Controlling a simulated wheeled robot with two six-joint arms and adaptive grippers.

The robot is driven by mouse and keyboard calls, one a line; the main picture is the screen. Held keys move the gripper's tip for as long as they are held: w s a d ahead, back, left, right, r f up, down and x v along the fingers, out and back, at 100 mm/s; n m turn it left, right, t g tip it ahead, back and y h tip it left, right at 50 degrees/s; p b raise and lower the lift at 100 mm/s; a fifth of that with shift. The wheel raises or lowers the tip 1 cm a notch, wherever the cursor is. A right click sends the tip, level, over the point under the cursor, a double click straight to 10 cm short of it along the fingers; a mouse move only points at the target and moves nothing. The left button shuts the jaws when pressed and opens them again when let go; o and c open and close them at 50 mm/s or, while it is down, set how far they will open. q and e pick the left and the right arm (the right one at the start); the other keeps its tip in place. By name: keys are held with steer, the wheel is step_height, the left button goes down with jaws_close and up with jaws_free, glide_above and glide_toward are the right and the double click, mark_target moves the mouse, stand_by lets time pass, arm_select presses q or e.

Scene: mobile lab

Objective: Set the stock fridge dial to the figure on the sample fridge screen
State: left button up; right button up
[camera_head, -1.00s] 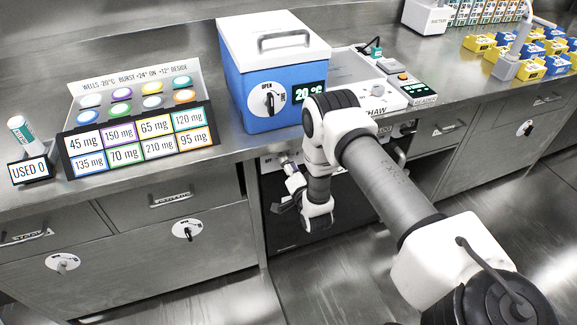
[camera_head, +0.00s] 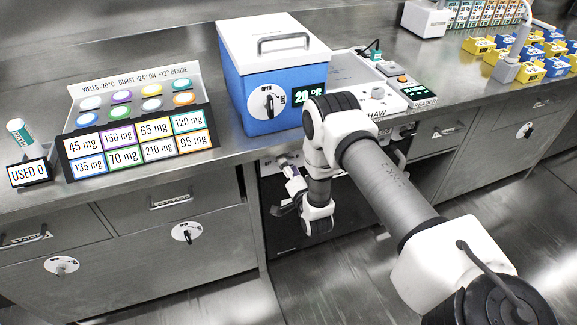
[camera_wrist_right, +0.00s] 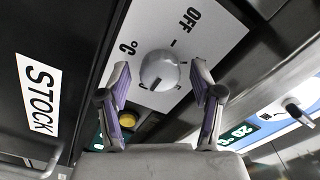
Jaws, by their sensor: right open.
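In the right wrist view, the stock fridge dial (camera_wrist_right: 160,70) is a pale round knob on a white plate marked OFF and °C. A STOCK label (camera_wrist_right: 40,95) sits to its left. My right gripper (camera_wrist_right: 160,82) is open, with one finger on each side of the dial in the picture; contact cannot be told. In the head view my right gripper (camera_head: 289,178) is below the counter edge, at the dark fridge front (camera_head: 285,225). A blue box (camera_head: 270,85) with a white lid stands above; its green screen (camera_head: 310,93) reads 20 °C, partly covered by my arm. My left gripper is not in view.
A yellow button (camera_wrist_right: 128,119) and a partly hidden green screen lie by the dial. Blue and yellow bins (camera_head: 530,55) stand at far right.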

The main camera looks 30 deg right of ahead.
steer(key=v, duration=0.7)
steer(key=shift+s, duration=0.1)
